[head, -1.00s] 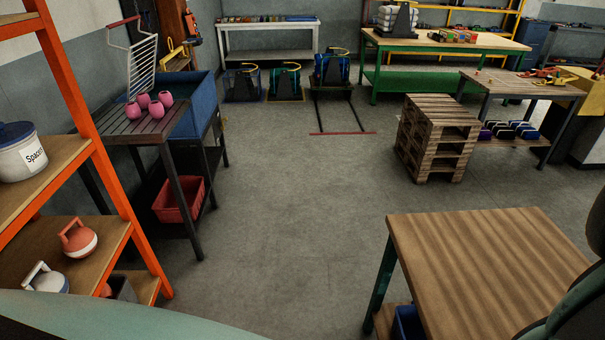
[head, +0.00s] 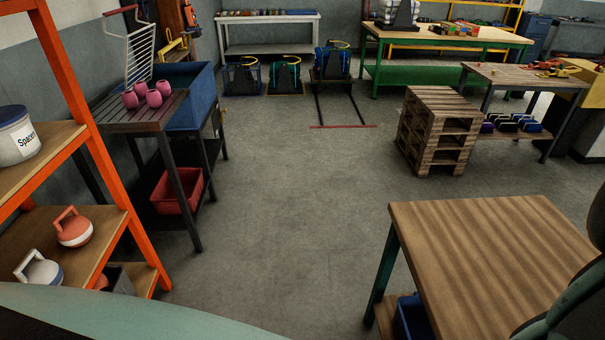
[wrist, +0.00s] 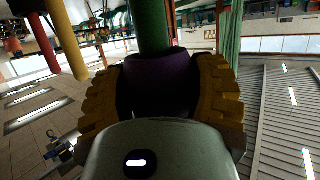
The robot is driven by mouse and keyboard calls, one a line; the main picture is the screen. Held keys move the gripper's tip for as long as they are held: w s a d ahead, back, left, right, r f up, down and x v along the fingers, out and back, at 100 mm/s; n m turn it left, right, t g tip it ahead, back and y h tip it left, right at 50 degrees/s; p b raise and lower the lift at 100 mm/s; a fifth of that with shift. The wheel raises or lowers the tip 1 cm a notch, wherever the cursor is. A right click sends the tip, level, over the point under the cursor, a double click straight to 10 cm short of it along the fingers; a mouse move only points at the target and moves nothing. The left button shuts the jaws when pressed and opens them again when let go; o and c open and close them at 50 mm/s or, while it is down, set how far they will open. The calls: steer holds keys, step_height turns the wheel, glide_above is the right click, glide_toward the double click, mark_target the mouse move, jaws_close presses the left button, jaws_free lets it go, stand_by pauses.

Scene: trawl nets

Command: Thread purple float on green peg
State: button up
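In the wrist view, the purple float (wrist: 155,85) sits between the yellow ridged fingers of my gripper (wrist: 160,88), which press on it from both sides. The green peg (wrist: 151,28) runs from the top of the picture down to the float's far end and lines up with it. Its end is hidden at the float, so I cannot tell how far it is inside. A yellow peg (wrist: 66,42) and a red peg (wrist: 40,38) stand left of it. My gripper, the float and the pegs do not show in the head view.
A wooden table (head: 480,240) stands at the right front, an orange-framed shelf (head: 105,185) at the left. A dark slatted bench (head: 120,115) holds several pink floats. Stacked pallets (head: 438,130) stand at the right. The grey floor (head: 290,210) between is clear.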

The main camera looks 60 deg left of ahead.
steer(key=o, duration=0.6)
steer(key=shift+v, duration=3.8)
